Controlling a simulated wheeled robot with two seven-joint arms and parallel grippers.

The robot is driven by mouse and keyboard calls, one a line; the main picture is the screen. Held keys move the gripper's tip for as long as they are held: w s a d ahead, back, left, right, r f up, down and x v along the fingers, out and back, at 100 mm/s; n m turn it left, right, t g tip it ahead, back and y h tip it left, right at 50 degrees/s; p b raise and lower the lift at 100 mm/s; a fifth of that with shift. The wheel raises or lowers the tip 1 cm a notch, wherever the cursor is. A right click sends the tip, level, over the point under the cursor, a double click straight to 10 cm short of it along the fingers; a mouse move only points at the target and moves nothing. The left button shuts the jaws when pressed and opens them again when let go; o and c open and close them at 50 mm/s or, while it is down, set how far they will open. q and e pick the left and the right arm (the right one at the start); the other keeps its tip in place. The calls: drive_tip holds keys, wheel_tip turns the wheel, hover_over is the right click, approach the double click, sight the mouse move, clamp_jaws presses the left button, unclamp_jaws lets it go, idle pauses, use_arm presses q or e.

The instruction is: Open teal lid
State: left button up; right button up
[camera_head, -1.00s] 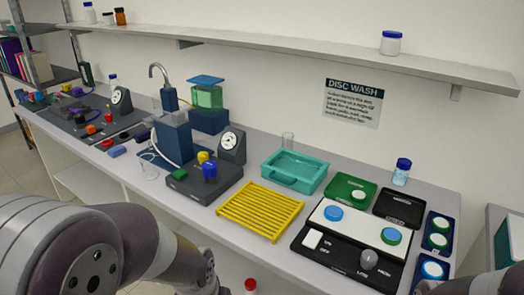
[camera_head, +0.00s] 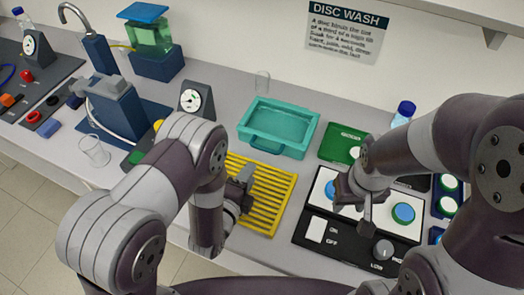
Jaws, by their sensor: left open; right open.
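A green see-through box (camera_head: 150,38) with a flat blue-teal lid (camera_head: 143,12) on top stands on a dark blue block at the back left. An open teal tray (camera_head: 279,125) sits mid-bench, with no separate lid visible on it. My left gripper (camera_head: 246,180) is open and empty over the yellow slatted rack (camera_head: 270,195), in front of the teal tray. Neither gripper is near the blue-teal lid.
A dark blue tap station (camera_head: 120,108), a dial gauge (camera_head: 194,98) and a clear beaker (camera_head: 94,150) stand to the left. A small glass (camera_head: 262,82) stands behind the teal tray. A green tray (camera_head: 342,145) and a blue-capped bottle (camera_head: 403,114) are at the right, partly behind my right arm.

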sight(265, 150)
use_arm(q)
drive_tip(key=p+x, duration=0.1)
drive_tip(key=x, duration=0.9)
drive_tip(key=shift+w, duration=0.2)
drive_tip(key=shift+s, duration=0.1)
clamp_jaws()
